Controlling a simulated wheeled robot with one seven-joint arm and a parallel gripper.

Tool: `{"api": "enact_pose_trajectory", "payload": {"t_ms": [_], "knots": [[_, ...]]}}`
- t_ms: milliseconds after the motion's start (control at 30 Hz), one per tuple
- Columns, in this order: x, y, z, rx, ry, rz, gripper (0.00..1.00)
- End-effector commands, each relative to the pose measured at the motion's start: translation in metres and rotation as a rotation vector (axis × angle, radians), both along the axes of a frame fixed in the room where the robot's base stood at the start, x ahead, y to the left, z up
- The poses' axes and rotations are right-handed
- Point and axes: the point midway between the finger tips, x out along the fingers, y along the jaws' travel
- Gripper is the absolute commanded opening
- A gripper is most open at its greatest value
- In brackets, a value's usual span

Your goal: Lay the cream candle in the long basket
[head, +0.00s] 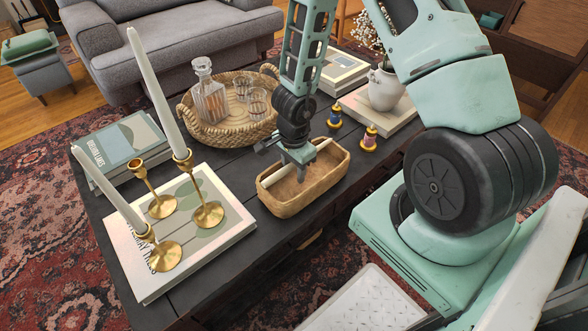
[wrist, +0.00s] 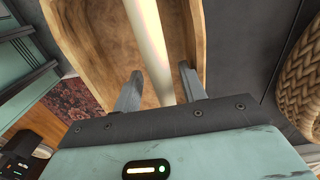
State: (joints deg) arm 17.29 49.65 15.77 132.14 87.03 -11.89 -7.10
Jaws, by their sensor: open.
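The cream candle (head: 278,175) lies across the inside of the long tan basket (head: 287,208), which stands on the dark table. My gripper (head: 301,168) is down at the basket, over the candle's middle, and hides part of it. In the wrist view, the candle (wrist: 150,38) runs between the two fingers of my gripper (wrist: 161,75). The fingers stand apart with gaps beside the candle. The basket (wrist: 108,45) shows around it. I cannot tell whether the candle's far end rests on the floor or against the wall.
Brass candlesticks, one empty (head: 152,193) and two with tall candles (head: 158,92), stand on a book (head: 130,262) at left. A round wicker tray (head: 228,134) with a decanter is behind.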

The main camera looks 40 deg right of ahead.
Motion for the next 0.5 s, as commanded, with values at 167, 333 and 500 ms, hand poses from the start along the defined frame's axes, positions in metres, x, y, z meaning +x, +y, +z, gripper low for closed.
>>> {"api": "enact_pose_trajectory", "payload": {"t_ms": [167, 333, 500], "knots": [[0.000, 0.000, 0.038, -0.001, 0.000, -0.001, 0.42], [0.000, -0.001, 0.066, -0.001, 0.001, -0.001, 0.42], [0.000, 0.000, 0.093, 0.000, 0.001, 0.000, 0.42]]}}
